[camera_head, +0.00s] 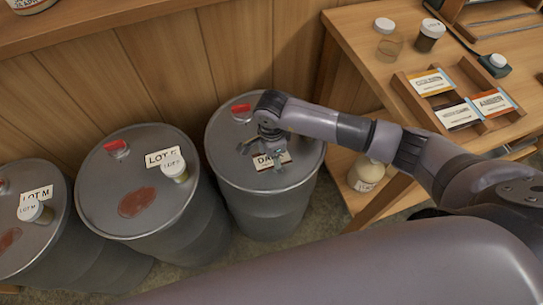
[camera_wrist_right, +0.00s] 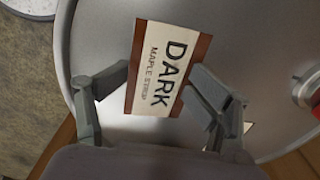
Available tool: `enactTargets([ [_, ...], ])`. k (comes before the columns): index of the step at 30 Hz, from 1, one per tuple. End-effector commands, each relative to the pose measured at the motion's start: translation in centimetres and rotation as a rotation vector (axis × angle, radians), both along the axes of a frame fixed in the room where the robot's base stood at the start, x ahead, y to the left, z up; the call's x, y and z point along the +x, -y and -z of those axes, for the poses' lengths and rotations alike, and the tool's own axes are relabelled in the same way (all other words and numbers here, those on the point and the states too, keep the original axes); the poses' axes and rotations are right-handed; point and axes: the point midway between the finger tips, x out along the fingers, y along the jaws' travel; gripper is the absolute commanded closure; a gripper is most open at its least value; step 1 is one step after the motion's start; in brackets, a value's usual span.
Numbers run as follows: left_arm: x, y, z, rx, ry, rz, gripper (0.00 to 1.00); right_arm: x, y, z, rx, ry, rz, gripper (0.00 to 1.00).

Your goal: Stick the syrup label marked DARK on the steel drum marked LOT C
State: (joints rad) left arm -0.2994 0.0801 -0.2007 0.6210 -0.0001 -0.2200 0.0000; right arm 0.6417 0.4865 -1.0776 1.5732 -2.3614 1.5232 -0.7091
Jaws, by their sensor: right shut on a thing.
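My right gripper (camera_head: 262,146) is over the lid of the rightmost grey steel drum (camera_head: 222,150). It is shut on the white, brown-edged DARK label (camera_head: 272,160). In the right wrist view the label (camera_wrist_right: 160,68) reads DARK MAPLE SYRUP and lies tilted between the fingers (camera_wrist_right: 158,88), over the lid (camera_wrist_right: 240,30). I cannot tell whether it touches the lid. The rightmost drum's lot mark is not readable. The middle drum (camera_head: 105,190) has a LOT tag (camera_head: 160,157) whose letter is partly hidden by a jar. My left gripper is not in view.
A drum marked LOT M (camera_head: 55,240) stands at the left, with a small jar (camera_head: 36,211) on it. Another jar (camera_head: 175,170) is on the middle drum. A wooden bench (camera_head: 355,40) at right holds a label tray (camera_head: 410,95) and jars. A pale jug (camera_head: 366,175) stands below it.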

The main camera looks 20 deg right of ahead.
Motion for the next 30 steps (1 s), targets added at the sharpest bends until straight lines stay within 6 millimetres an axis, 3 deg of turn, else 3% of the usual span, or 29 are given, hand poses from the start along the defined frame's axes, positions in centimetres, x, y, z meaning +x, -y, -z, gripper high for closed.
enactTargets([
  [14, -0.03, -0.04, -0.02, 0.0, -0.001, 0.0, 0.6, -0.68, -0.02, 0.41, -0.003, -0.015, -0.001, 0.71],
  [15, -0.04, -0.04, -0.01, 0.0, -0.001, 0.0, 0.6, -0.69, -0.01, 0.42, -0.003, -0.015, 0.0, 0.42],
  [26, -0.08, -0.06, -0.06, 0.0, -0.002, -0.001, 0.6, -0.53, 0.01, 0.18, -0.002, -0.012, -0.001, 0.18],
  [30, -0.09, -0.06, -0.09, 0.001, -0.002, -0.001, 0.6, -0.4, 0.01, 0.02, -0.002, -0.008, -0.001, 0.17],
])
